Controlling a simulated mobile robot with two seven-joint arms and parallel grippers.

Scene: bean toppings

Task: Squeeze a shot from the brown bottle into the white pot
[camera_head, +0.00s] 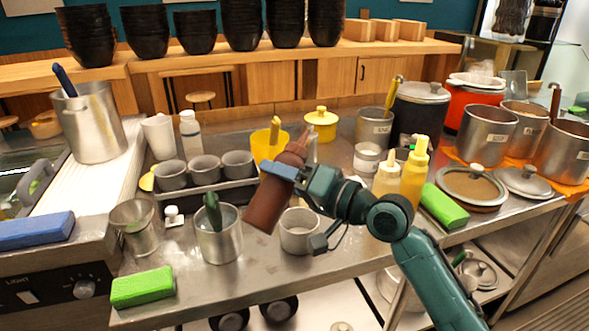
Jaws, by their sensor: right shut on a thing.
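The brown bottle (267,208) is off the counter near the middle of the view. It is tilted, with its nozzle end up and to the right and its wide base down and to the left. My right gripper (286,171) is shut around its upper part. A pale grey-white pot (300,238) stands on the steel counter just right of the bottle's base in the picture; it is the nearest match to the white pot. My gripper and wrist are above it. Its inside is only partly visible. My left gripper is not in view.
A steel pot (218,243) with a green-handled tool stands left of the bottle. A yellow container (268,146) and a tray of grey cups (205,167) are behind. Yellow bottles (414,176) stand right of my wrist. A green sponge (142,287) lies at front left.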

